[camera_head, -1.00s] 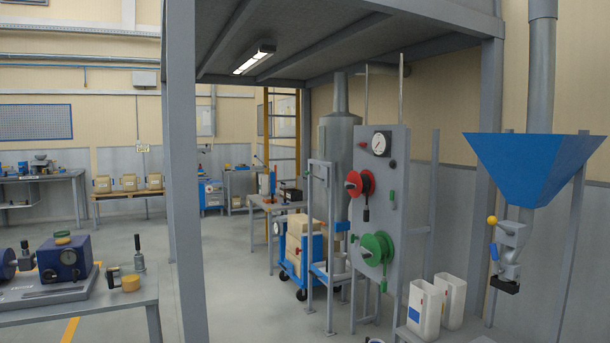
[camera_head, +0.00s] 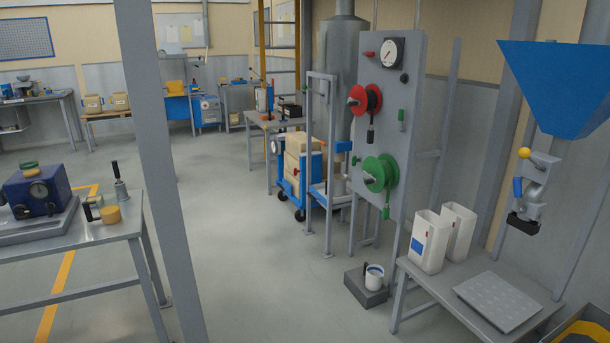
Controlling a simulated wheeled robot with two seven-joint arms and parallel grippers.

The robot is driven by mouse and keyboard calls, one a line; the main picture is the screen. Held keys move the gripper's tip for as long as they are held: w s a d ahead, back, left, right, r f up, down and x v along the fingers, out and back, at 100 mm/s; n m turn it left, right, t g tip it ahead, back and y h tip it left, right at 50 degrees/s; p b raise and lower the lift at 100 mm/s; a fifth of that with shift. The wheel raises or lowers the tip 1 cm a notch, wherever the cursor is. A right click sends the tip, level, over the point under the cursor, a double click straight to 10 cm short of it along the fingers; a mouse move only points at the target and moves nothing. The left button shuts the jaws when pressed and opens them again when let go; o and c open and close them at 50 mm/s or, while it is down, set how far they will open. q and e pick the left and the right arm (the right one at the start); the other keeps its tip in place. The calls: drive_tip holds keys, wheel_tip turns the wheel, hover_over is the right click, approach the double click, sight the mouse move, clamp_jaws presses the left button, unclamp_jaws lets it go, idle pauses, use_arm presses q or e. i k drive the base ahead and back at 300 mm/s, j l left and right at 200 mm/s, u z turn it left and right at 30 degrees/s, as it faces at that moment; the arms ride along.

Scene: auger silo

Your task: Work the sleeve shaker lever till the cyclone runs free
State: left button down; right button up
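No part labelled as the sleeve shaker lever can be made out. A tall grey metal cylinder with a narrowing top (camera_head: 342,60), perhaps the cyclone, stands behind the grey panel (camera_head: 408,120). The panel carries a round gauge (camera_head: 390,53), a red reel (camera_head: 366,99) and a green reel (camera_head: 379,173), each with a hanging handle. At the right, a blue hopper (camera_head: 565,85) hangs above a grey spout (camera_head: 540,172) with a yellow ball knob (camera_head: 524,153) and a blue grip (camera_head: 517,187). Neither of my grippers is in view.
A low bench (camera_head: 415,272) at right holds two white containers (camera_head: 430,240) and a flat grey plate (camera_head: 498,301). A mug (camera_head: 374,278) stands on a dark block. A grey post (camera_head: 160,150) and a worktable (camera_head: 75,255) are at left. The floor between is clear.

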sight(304, 86)
drive_tip(key=i+l+z, duration=0.15)
drive_tip(key=i, duration=0.35)
drive_tip(key=i+z, duration=0.1)
drive_tip(key=i, duration=0.45)
drive_tip(key=i+z, duration=0.15)
drive_tip(key=i, duration=0.35)
drive_tip(key=i+j+z, duration=0.15)
drive_tip(key=i, duration=0.35)
drive_tip(key=i+j+z, duration=0.1)
drive_tip(key=i, duration=0.45)
drive_tip(key=i+j+z, duration=0.15)
drive_tip(key=i, duration=0.35)
drive_tip(key=i+j+z, duration=0.1)
drive_tip(key=i+j, duration=0.2)
drive_tip(key=i, duration=0.2)
